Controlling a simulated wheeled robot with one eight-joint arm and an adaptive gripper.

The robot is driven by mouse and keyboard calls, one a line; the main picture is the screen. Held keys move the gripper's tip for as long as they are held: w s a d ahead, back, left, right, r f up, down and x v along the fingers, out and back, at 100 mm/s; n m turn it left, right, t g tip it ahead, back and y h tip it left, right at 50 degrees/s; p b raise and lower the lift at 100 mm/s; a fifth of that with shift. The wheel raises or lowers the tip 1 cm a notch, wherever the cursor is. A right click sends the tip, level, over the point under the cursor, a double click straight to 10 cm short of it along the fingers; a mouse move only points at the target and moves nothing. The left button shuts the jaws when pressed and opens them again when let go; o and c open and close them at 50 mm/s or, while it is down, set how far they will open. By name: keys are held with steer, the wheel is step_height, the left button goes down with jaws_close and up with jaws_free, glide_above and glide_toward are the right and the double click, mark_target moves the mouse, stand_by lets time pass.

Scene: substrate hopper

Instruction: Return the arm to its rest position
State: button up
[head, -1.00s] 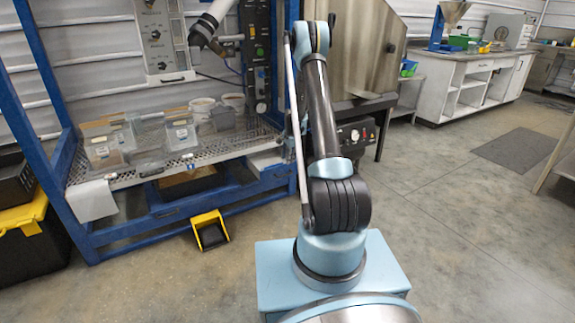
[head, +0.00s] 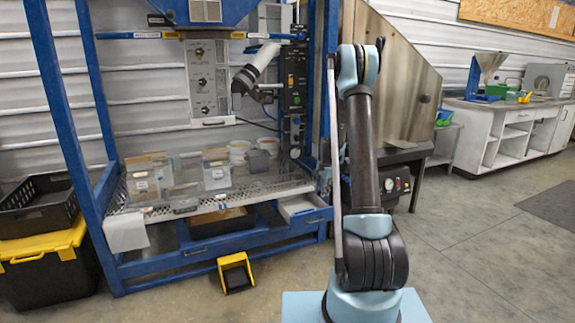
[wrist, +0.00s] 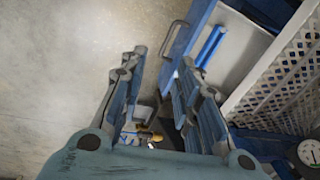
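My arm (head: 362,150) stands upright from its light-blue base, in front of the right side of the blue hopper frame. Its upper link rises to an elbow near the top of the head view. My gripper is not clearly visible there, being hidden behind or beside the arm. In the wrist view my gripper (wrist: 162,62) points down with its two fingers apart. Bare floor and the edge of a drawer show between and beyond them, and nothing is held.
A pulled-out drawer (head: 303,207) with a pale inside is close to my gripper; its handle (wrist: 171,40) shows in the wrist view. Beside it is a perforated shelf (wrist: 275,88). Clear bins (head: 216,176) stand on the shelf. Open floor lies right.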

steer(key=s+r+n, duration=0.3)
steer(key=s+r, duration=0.7)
steer(key=s, duration=0.3)
steer(key=s+r+n, duration=0.3)
steer(key=s+r, duration=0.6)
steer(key=s, duration=0.5)
steer(key=s+f+n, duration=0.2)
steer(key=s+n, duration=0.1)
steer(key=s, duration=1)
steer(key=s+f+n, duration=0.2)
steer(key=s+f, duration=0.1)
steer(key=s, duration=1)
steer(key=shift+s+d+f+n+h, duration=0.2)
steer(key=shift+f+n+h, duration=0.1)
steer(key=shift+n, duration=0.1)
steer(key=shift+w+f, duration=0.2)
steer(key=shift+w, duration=0.3)
steer(key=shift+d, duration=0.1)
